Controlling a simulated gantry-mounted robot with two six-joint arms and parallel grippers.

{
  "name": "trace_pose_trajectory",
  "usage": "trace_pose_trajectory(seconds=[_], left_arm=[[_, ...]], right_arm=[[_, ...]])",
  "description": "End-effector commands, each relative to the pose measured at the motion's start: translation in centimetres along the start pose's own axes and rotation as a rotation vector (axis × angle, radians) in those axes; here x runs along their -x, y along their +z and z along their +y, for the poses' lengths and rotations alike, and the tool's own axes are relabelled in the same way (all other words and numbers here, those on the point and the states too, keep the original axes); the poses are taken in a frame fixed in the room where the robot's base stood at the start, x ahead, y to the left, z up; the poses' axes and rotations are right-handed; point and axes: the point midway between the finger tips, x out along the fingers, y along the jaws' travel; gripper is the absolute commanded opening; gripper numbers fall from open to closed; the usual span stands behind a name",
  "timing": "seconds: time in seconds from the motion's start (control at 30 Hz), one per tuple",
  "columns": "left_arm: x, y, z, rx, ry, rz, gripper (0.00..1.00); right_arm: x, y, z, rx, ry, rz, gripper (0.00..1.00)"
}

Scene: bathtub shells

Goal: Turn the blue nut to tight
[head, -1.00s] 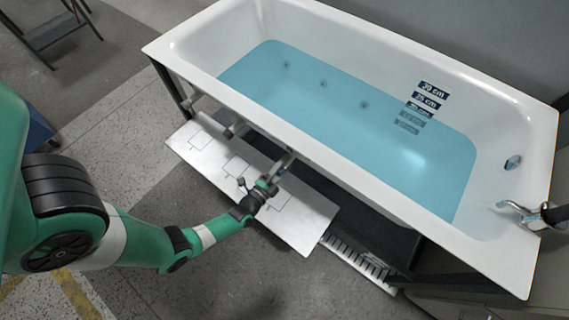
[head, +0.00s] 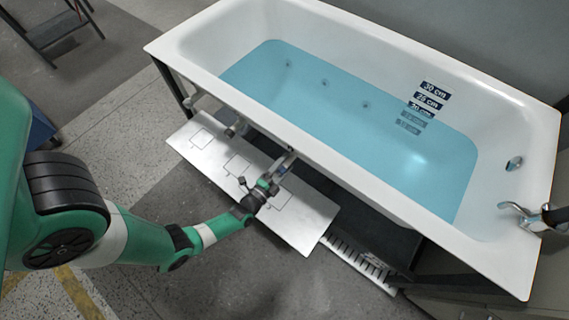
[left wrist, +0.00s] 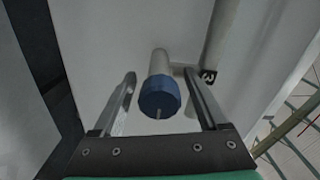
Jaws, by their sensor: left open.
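The blue nut (left wrist: 160,97) sits on the end of a pale pipe (left wrist: 161,63) in the left wrist view. A thin pin sticks out of its near face. My left gripper (left wrist: 160,76) is open, with one finger on each side of the nut and a visible gap on both sides. In the head view my left gripper (head: 284,165) reaches in under the near side of the bathtub (head: 335,178). The nut cannot be made out in that view. My right gripper is not in view.
A white panel (head: 303,232) lies below the tub's near side. A dark frame and a slotted grate (head: 358,262) are to its right. Another pale pipe (left wrist: 222,32) runs beside the nut's pipe. The tub holds blue water; a tap (head: 520,213) is on its right rim.

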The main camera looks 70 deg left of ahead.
Motion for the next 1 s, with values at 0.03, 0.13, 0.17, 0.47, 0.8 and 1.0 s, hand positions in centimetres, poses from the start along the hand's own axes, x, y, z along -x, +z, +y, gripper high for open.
trace_pose_trajectory(seconds=[0.03,0.13,0.17,0.47,0.8,1.0], left_arm=[[0.1,0.0,0.0,0.000,0.000,0.000,0.76],[0.9,-0.1,-0.1,0.000,0.002,0.001,0.76],[1.4,-0.1,-0.1,0.001,0.003,0.001,0.76],[8.7,-0.2,-0.2,-0.002,0.007,0.007,0.76],[11.6,0.0,0.0,-0.002,0.002,0.001,0.76],[11.6,0.1,0.0,-0.002,0.001,-0.002,0.76]], right_arm=[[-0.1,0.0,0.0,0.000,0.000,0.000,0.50],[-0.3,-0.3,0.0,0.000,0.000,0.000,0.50],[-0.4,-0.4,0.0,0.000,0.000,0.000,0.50],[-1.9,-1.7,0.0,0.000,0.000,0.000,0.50],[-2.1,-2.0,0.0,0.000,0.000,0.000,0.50],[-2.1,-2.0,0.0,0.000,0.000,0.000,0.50]])
